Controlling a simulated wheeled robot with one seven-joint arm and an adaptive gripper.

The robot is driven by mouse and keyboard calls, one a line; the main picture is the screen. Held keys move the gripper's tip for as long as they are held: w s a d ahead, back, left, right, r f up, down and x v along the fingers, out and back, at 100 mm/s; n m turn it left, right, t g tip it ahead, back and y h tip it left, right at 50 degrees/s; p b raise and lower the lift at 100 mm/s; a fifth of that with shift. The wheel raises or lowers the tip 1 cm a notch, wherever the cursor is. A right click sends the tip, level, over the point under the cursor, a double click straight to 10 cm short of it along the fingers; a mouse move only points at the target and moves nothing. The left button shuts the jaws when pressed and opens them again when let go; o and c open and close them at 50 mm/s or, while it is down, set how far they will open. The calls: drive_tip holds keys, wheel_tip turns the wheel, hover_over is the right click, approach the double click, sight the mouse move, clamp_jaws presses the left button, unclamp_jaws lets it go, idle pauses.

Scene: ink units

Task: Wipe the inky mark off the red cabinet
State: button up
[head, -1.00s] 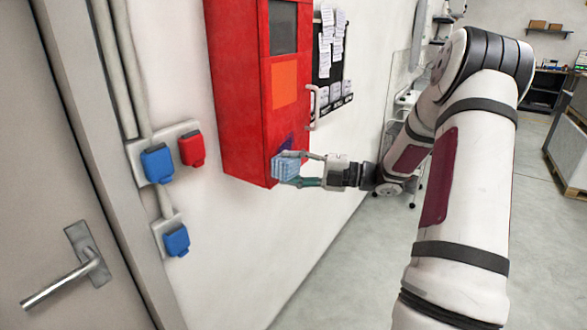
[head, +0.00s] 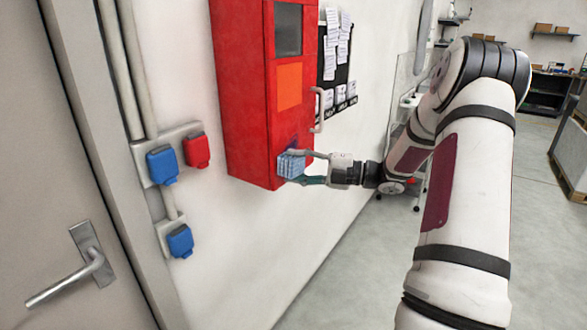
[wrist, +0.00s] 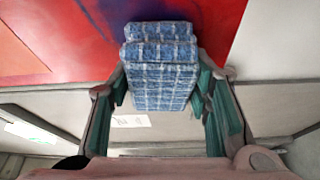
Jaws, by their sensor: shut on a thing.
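The red cabinet (head: 243,95) hangs on the white wall, left of my arm in the head view. My gripper (head: 300,167) is shut on a blue checked cloth (head: 291,166), a folded pad, at the lower part of the cabinet's front. The cloth (wrist: 160,60) also shows between my fingers in the wrist view, close to the red face (wrist: 215,25); I cannot tell whether it touches. A dark purple inky mark (head: 294,143) shows just above the cloth. In the wrist view a purple smear (wrist: 95,35) lies left of the cloth. The cloth hides part of the front.
A handle (head: 318,110) sticks out from the cabinet's right edge. Blue and red sockets (head: 162,166) are on the wall at left, beside a grey door (head: 60,150). A black board with papers (head: 338,60) hangs behind the cabinet. The floor (head: 350,270) below is clear.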

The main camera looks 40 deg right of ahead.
drive_tip(key=shift+w+d+r, duration=0.3)
drive_tip(key=shift+w+d, duration=0.2)
drive_tip(key=shift+d, duration=0.75)
drive_tip(key=shift+w+d+r, duration=0.3)
drive_tip(key=shift+w+d, duration=0.2)
drive_tip(key=shift+d, duration=0.75)
drive_tip(key=shift+w+d+r, duration=0.3)
drive_tip(key=shift+w+d, duration=0.2)
drive_tip(key=shift+d, duration=0.75)
drive_tip(key=shift+s+a+p, duration=0.6)
drive_tip(key=shift+a+p, duration=0.5)
drive_tip(key=shift+a, duration=0.45)
drive_tip(key=shift+s+a+p, duration=0.65)
drive_tip(key=shift+a+p, duration=0.4)
drive_tip(key=shift+a, duration=0.55)
drive_tip(key=shift+s+a+p, duration=0.6)
drive_tip(key=shift+a+p, duration=0.5)
drive_tip(key=shift+a, duration=0.45)
drive_tip(key=shift+w+r+p, duration=0.15)
drive_tip(key=shift+r+p, duration=0.3)
drive_tip(key=shift+r, duration=0.4)
drive_tip(key=shift+w+d+f+b, duration=0.1)
drive_tip(key=shift+w+d+b, duration=0.25)
drive_tip(key=shift+d, duration=0.75)
drive_tip(key=shift+w+d+r+b, duration=0.1)
drive_tip(key=shift+w+d+b, duration=0.3)
drive_tip(key=shift+d, duration=0.7)
drive_tip(key=shift+w+d+f+b, duration=0.1)
drive_tip(key=shift+w+d+b, duration=0.25)
drive_tip(key=shift+d, duration=0.75)
